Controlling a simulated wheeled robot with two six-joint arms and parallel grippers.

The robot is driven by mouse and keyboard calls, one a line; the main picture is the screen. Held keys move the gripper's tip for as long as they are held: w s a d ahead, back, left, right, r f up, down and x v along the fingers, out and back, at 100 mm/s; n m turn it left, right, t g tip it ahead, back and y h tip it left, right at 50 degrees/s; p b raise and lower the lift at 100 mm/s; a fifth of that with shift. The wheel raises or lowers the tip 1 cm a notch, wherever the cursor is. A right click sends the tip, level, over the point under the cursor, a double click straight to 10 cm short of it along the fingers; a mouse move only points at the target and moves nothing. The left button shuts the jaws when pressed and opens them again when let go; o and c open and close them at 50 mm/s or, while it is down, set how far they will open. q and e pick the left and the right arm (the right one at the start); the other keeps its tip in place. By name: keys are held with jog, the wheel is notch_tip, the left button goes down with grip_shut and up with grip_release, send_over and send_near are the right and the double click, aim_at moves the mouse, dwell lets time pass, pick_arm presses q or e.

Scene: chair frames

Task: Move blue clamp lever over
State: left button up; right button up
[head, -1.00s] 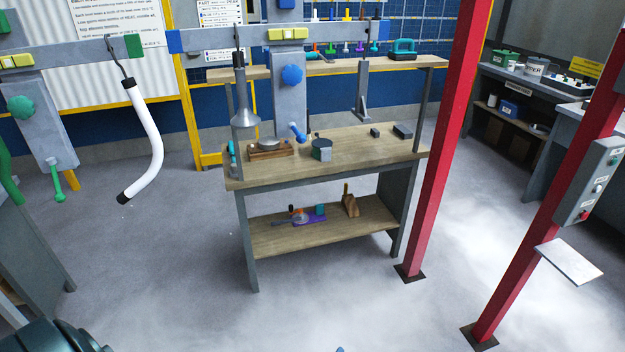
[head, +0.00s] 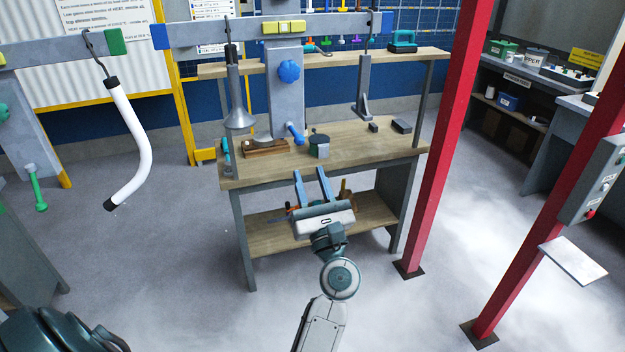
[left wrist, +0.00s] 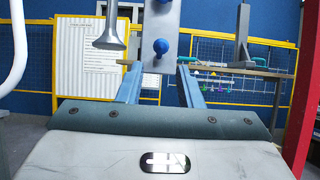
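The blue clamp lever (head: 296,133) sticks out low on the grey upright plate (head: 284,95), below a round blue knob (head: 289,71). It leans down to the right, above the workbench. In the left wrist view the lever (left wrist: 161,46) shows end-on as a blue ball, just above and between the fingertips. My left gripper (head: 311,172) is open and empty. Its two blue fingers point up toward the bench's front edge, below the lever and apart from it. The fingers also show in the left wrist view (left wrist: 158,68). My right gripper is not in view.
A red post (head: 436,140) stands at the right.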

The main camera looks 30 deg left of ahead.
aim_at(301, 143)
pick_arm(q)
jog(key=p+x, duration=0.6)
jog(key=x, duration=0.1)
jog(key=shift+w+r+p, duration=0.1)
jog(key=shift+r+p, duration=0.3)
jog(key=shift+w+a+f, duration=0.1)
jog(key=shift+w+a, duration=0.05)
jog(key=shift+a, duration=0.1)
jog(key=shift+c, duration=0.4)
jog(key=shift+f, duration=0.15)
jog(key=c, duration=0.4)
jog(key=shift+f, duration=0.1)
notch_tip(301, 143, down, 2)
jog(key=b, duration=0.2)
jog(key=shift+f+b, duration=0.15)
jog(key=shift+b, duration=0.2)
jog(key=shift+f, duration=0.1)
jog(key=shift+c, duration=0.2)
